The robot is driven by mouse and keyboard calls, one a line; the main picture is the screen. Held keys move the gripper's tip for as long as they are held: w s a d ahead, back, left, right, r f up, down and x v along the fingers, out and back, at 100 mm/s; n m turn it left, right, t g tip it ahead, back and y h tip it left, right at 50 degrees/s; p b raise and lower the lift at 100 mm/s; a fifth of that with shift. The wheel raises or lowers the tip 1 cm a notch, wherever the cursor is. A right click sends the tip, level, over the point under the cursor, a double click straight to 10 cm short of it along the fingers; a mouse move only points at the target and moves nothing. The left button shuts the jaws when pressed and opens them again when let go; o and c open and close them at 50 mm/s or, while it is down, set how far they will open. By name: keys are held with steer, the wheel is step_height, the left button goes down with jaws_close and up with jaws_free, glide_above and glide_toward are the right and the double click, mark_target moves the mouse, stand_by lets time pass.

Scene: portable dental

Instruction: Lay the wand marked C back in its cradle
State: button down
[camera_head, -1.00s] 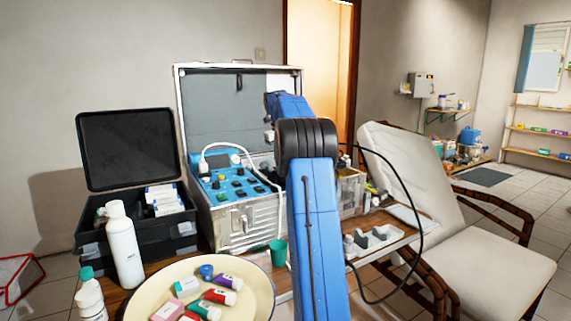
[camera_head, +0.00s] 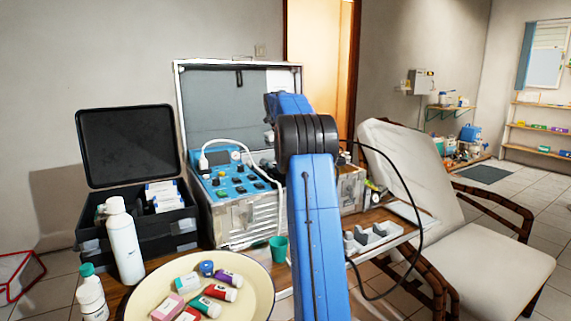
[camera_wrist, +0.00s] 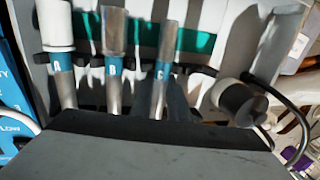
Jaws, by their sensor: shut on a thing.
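In the wrist view, the wand marked C (camera_wrist: 161,70) is a grey metal tube with a blue band. It stands in line with the wands marked A (camera_wrist: 60,60) and B (camera_wrist: 114,65), in front of a teal strip with dark holders (camera_wrist: 200,70). My gripper (camera_wrist: 160,108) is at the lower part of wand C and appears shut on it; its dark body hides the wand's lower end. I cannot tell whether C rests in its cradle or is just in front of it. In the head view my arm hides the gripper and the wands.
An open metal case (camera_head: 250,222) with a blue control panel stands on the table. A green cup (camera_head: 279,250), a cream tray (camera_head: 140,300) of small tubes and a white bottle (camera_head: 122,245) stand near it. A black cable loops right of my arm. In the wrist view a dark round knob (camera_wrist: 240,100) sits right of C.

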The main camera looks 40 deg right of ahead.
steer(key=c, duration=1.6)
jaws_free()
steer(key=shift+a+r, duration=0.25)
steer(key=shift+r, duration=1.05)
steer(key=shift+a+r, duration=0.25)
steer(key=shift+r, duration=1.05)
steer(key=shift+a+r, duration=0.25)
steer(key=shift+r, duration=1.05)
